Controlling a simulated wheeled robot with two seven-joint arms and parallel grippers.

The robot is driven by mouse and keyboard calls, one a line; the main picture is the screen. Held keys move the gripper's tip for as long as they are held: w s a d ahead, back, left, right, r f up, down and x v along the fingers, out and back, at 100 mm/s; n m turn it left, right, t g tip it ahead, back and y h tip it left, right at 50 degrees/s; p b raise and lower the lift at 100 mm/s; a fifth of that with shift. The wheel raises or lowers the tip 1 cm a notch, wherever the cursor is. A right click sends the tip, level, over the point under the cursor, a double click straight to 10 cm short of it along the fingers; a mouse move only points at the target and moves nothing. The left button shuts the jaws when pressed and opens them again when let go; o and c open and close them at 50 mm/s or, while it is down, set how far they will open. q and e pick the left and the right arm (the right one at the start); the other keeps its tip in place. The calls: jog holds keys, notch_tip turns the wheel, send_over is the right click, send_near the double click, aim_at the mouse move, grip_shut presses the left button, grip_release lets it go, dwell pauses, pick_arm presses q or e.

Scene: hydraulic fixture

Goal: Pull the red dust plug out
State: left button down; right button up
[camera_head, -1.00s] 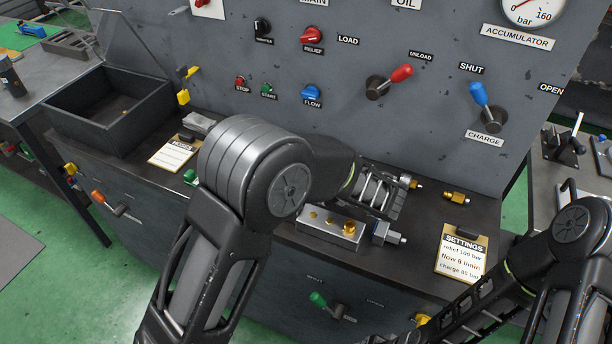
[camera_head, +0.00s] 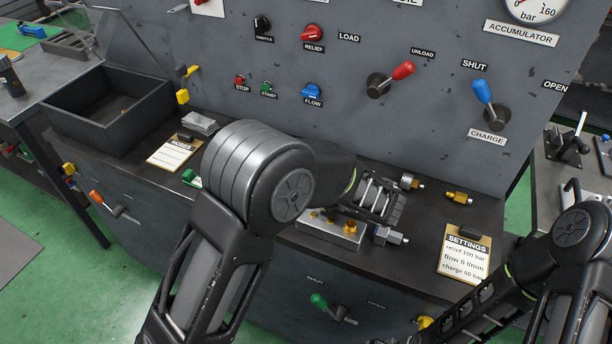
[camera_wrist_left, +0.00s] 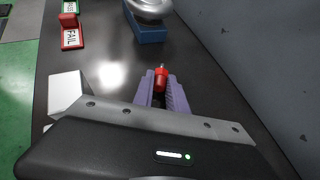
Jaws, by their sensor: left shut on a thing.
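The red dust plug (camera_wrist_left: 161,78) shows in the left wrist view between the purple fingers of my left gripper (camera_wrist_left: 162,88). The fingers are shut on it. Whether it is seated in anything is not clear. In the head view my left gripper (camera_head: 378,200) is over the bench, near the metal block with brass fittings (camera_head: 335,232); the plug cannot be made out there. My right arm comes in at the lower right, and its gripper is out of frame.
In the wrist view a blue block (camera_wrist_left: 151,34) with a silver part on top stands ahead, and a red FAIL holder (camera_wrist_left: 71,36) is at upper left. A settings clipboard (camera_head: 464,252) lies on the bench at right. The grey control panel (camera_head: 440,130) rises behind.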

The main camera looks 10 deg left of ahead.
pick_arm(q)
jog(key=c, duration=1.3)
grip_release()
jog(key=shift+o, duration=0.2)
jog(key=b+v, duration=0.1)
jog(key=v, duration=0.6)
jog(key=shift+s+d+r, duration=0.15)
jog(key=shift+s+d, duration=0.1)
jog(key=shift+r, duration=0.1)
